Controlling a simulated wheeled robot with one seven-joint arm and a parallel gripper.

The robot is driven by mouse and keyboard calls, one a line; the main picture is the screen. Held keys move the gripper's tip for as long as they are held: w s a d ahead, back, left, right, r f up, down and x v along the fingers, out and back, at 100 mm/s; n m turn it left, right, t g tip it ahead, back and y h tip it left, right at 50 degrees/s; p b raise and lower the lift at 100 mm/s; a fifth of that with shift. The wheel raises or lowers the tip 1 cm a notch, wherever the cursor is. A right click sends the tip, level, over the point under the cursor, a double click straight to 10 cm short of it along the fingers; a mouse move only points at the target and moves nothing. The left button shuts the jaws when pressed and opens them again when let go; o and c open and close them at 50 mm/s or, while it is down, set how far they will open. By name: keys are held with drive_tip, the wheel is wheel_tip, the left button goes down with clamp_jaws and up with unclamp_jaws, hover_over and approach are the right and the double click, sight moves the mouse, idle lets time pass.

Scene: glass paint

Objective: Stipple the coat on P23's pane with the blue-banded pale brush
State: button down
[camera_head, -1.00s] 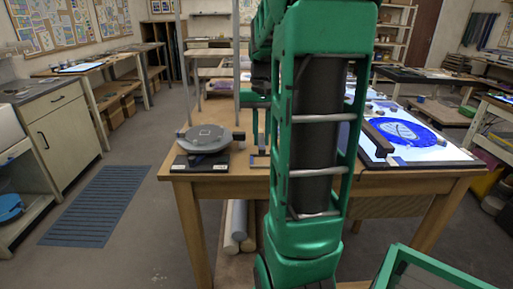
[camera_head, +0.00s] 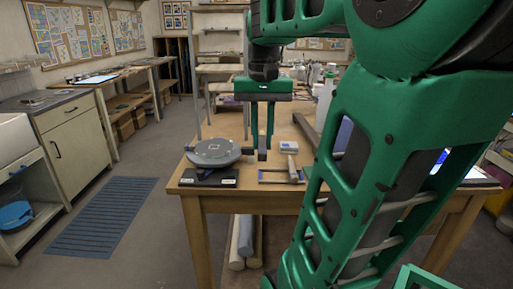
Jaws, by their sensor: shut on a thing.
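My gripper (camera_head: 262,146) points straight down above the front part of the wooden table. Its two green fingers are close together, shut on a small dark grey thing (camera_head: 262,155) between the tips. I cannot tell whether this is the blue-banded pale brush. To its right, a pale thing with a white and blue block top (camera_head: 289,147) stands by a low blue-edged frame (camera_head: 270,180). Only a small blue and bright patch (camera_head: 441,156) of the painted glass shows behind my arm. No P23 label can be read.
A grey round turntable (camera_head: 213,152) on a dark labelled base stands left of my gripper, near the table's (camera_head: 225,191) front left corner. Pale bottles (camera_head: 325,88) stand farther back. My arm hides much of the right side. The floor at left is clear around a blue slatted mat (camera_head: 103,217).

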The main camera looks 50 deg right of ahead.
sight(262, 142)
drive_tip(key=shift+r, duration=4)
drive_tip(key=shift+d, duration=0.15)
